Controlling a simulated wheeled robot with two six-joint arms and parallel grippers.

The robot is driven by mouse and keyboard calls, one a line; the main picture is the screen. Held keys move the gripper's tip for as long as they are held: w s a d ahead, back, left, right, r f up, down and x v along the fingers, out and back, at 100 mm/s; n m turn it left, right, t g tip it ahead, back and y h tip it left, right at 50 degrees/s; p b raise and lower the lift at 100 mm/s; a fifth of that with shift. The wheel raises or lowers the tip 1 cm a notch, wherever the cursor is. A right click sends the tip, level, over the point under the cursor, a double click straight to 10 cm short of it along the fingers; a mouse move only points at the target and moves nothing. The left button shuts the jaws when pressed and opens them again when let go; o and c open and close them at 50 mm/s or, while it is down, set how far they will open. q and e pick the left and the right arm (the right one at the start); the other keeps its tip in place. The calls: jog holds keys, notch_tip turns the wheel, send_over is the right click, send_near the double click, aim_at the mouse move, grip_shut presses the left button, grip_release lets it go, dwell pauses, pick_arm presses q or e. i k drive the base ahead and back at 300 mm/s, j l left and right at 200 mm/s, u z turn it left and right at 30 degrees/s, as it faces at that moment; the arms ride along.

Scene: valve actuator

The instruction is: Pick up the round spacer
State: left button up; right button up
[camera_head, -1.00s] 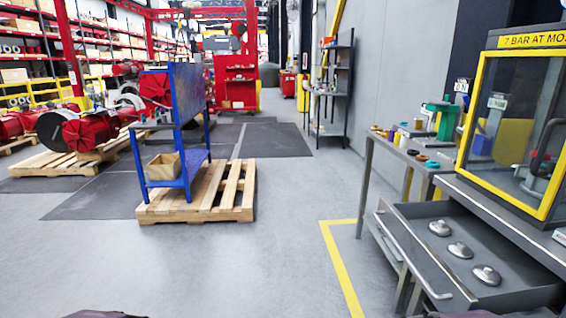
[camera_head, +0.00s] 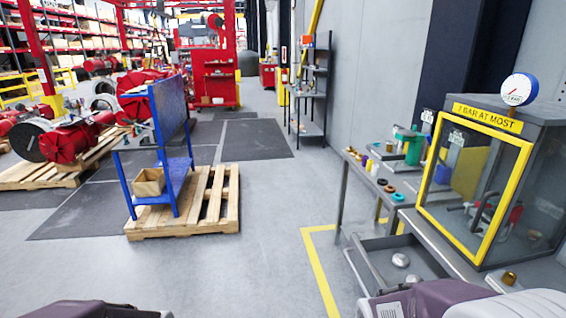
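Round domed metal parts (camera_head: 400,260) lie in the open grey drawer (camera_head: 375,254) below. I cannot tell which of these, if any, is the round spacer. Purple and grey links of my arms show at the bottom left and bottom right; the right one hides part of the drawer. Neither gripper's fingers are in view.
A yellow-framed test cabinet (camera_head: 478,190) with a pressure gauge (camera_head: 519,89) stands at the right. A small brass-coloured part (camera_head: 509,278) lies before it. A blue rack (camera_head: 172,150) stands on a wooden pallet (camera_head: 225,205) at left. The floor between is clear.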

aim_at(412, 278)
jog(key=i+l+z, duration=0.3)
jog(key=l, duration=0.2)
jog(key=i+l+z, duration=0.25)
jog(key=l, duration=0.25)
jog(key=i+l+z, duration=0.3)
jog(key=i+l, duration=0.05)
jog(key=l, duration=0.1)
